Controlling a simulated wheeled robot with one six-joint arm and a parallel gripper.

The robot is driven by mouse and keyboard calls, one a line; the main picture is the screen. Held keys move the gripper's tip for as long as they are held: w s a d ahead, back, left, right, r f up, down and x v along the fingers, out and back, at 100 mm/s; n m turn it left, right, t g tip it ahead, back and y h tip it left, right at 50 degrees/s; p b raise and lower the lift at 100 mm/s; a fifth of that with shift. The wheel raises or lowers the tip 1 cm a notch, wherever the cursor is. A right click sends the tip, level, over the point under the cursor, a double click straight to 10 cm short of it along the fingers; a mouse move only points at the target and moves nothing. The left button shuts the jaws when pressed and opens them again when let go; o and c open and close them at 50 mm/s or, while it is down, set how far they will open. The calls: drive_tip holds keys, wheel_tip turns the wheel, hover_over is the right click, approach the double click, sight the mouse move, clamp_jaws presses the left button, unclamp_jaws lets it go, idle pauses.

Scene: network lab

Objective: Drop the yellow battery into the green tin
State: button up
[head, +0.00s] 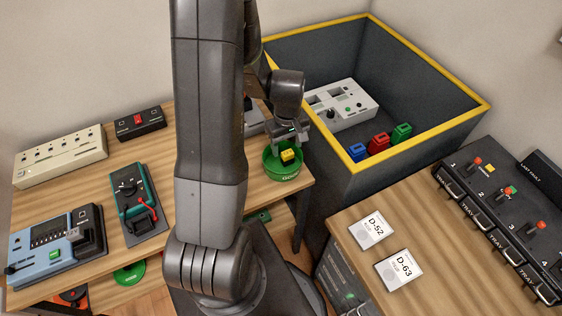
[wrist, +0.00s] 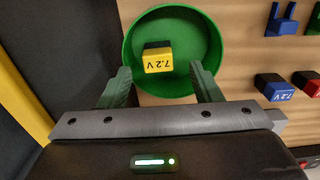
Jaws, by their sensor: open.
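The yellow battery (head: 288,155) shows inside the rim of the round green tin (head: 284,176), at the right end of the wooden table. In the wrist view the yellow battery (wrist: 157,62), with a dark end and "7.2 V" on it, lies within the green tin (wrist: 211,45), apart from both fingers. Whether it touches the tin's floor is hard to tell. My gripper (head: 290,134) is open and empty just over the tin. In the wrist view my gripper's fingers (wrist: 163,86) are spread at the near side of the tin.
A grey bin with a yellow rim (head: 417,136) stands beside the tin. In the wrist view a blue battery (wrist: 277,87) and a blue holder (wrist: 283,20) lie right of the tin. Devices, including a power strip (head: 60,153), fill the table's left. My arm hides the table's middle.

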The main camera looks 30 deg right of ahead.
wheel_tip(320, 180, up, 12)
drive_tip(key=shift+r, duration=0.15)
idle(0.7)
wheel_tip(320, 180, down, 14)
drive_tip(key=shift+r, duration=0.2)
drive_tip(key=shift+r+p, duration=0.75)
drive_tip(key=shift+r, duration=0.2)
drive_tip(key=shift+f, duration=0.1)
